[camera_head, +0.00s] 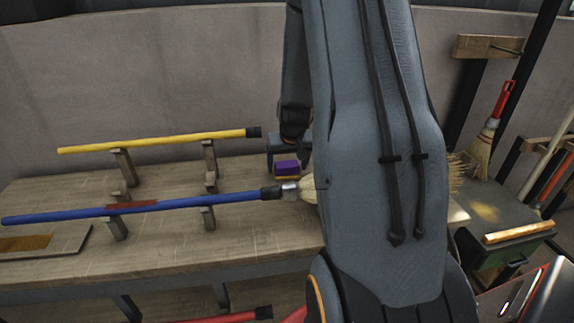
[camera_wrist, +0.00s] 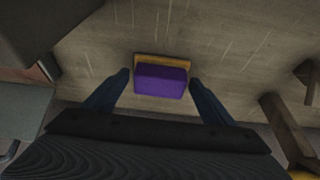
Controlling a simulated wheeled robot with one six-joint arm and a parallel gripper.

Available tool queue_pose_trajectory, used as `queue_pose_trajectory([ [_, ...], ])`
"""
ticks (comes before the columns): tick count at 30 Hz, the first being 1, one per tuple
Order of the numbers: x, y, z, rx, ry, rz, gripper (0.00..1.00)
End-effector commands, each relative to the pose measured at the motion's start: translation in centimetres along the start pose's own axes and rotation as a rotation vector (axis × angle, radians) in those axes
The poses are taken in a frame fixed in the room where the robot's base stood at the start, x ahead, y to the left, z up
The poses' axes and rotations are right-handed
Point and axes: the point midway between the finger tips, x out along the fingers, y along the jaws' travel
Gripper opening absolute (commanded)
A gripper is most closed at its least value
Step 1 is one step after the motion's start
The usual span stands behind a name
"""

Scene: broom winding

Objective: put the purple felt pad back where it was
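The purple felt pad (camera_wrist: 161,82) lies between and just beyond my fingertips in the wrist view, with a tan, wood-coloured strip showing along its far edge. In the head view the purple pad (camera_head: 287,166) shows above the bench, below my gripper, with an orange-brown layer under it. My gripper (camera_wrist: 160,77) is open, with one finger on each side of the pad and a visible gap at both sides. I cannot tell whether the pad rests directly on the bench.
A blue-handled broom (camera_head: 160,206) lies across supports on the wooden bench (camera_head: 265,235), its bristles partly hidden by my arm. A yellow handle (camera_head: 160,142) lies on supports behind it. A flat board (camera_head: 45,242) lies at left. A red-handled brush (camera_head: 490,130) stands at right.

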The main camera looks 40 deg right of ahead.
Motion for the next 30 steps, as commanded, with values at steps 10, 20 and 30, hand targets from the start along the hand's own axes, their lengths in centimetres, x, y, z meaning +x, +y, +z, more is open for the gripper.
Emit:
queue_pose_trajectory([
  [10, -0.2, 0.0, -0.1, 0.0, 0.0, 0.0, 0.81],
  [20, -4.0, 0.0, -0.3, 0.0, 0.005, 0.0, 0.81],
  [30, -9.6, 0.0, -0.2, -0.001, 0.003, 0.0, 0.81],
])
